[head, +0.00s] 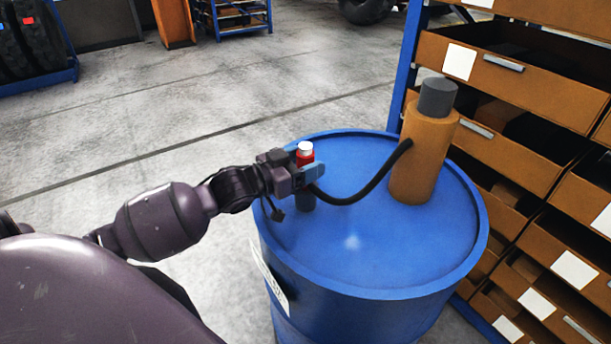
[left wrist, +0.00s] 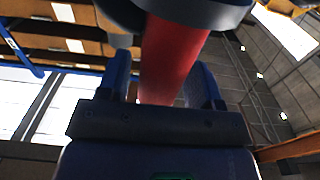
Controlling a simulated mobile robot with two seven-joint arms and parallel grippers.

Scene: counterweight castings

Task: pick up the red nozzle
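The red nozzle (head: 306,157) has a whitish top and stands upright above a dark base on the blue drum. In the left wrist view the red nozzle (left wrist: 170,65) lies between the two blue fingers, with a thin gap showing beside the left finger. My left gripper (head: 309,172) is around the nozzle, its fingers apart; the lower part of the nozzle is hidden by them in the head view. It also shows in the left wrist view (left wrist: 160,85). My right gripper is not in view.
The blue drum (head: 350,262) carries an orange-brown cylinder (head: 421,160) with a grey top. A black hose (head: 375,187) runs from near the gripper to this cylinder. A rack of orange drawers (head: 505,75) stands close behind on the right.

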